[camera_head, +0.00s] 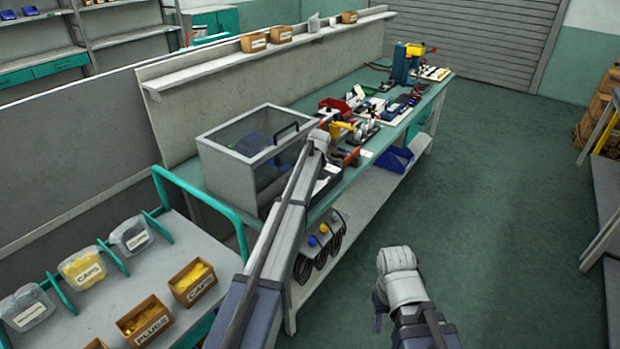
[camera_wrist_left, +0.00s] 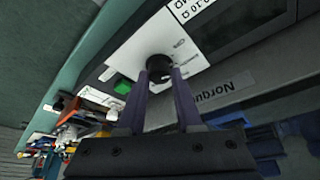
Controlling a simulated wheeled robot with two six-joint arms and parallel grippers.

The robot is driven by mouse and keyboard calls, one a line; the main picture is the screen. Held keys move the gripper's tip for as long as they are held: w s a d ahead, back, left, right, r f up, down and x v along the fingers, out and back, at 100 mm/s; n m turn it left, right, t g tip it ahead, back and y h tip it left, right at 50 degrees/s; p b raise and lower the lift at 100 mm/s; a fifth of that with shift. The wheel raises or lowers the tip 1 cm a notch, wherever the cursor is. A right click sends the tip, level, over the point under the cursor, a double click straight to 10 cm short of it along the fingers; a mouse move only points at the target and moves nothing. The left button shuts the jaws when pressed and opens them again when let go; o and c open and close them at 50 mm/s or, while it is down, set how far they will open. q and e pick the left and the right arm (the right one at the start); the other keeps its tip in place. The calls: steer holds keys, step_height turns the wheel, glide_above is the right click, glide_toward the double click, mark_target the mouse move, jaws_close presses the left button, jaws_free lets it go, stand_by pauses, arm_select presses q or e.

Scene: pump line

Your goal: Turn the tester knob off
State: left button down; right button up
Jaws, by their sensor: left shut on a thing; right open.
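The tester knob (camera_wrist_left: 158,66) is a round black knob on the tester's white front panel (camera_wrist_left: 130,52) in the left wrist view. My left gripper (camera_wrist_left: 161,78) is shut on it, with one finger on each side. The knob's pointer and the setting it marks are too small or covered to tell. A green button (camera_wrist_left: 123,86) sits beside the knob. In the head view my left arm reaches over the bench front and hides the knob. My right gripper (camera_head: 379,312) hangs over the floor, apart from the bench; it is open and its fingers are mostly hidden.
A grey box with a clear cover and black handle (camera_head: 255,150) stands on the bench beside my left arm. Several tools and parts crowd the bench beyond. A cart (camera_head: 110,305) with bins of caps and plugs is at the left. The floor (camera_head: 500,220) to the right is clear.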

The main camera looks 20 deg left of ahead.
arm_select(q)
steer(key=shift+n+g+y, duration=0.6)
steer(key=shift+n, duration=1.5)
steer(key=c, duration=0.6)
jaws_free()
steer(key=shift+d+r, duration=0.1)
steer(key=shift+r, duration=0.05)
steer(key=p+v, duration=0.7)
steer(key=shift+s+r, duration=0.1)
steer(key=shift+r, duration=0.15)
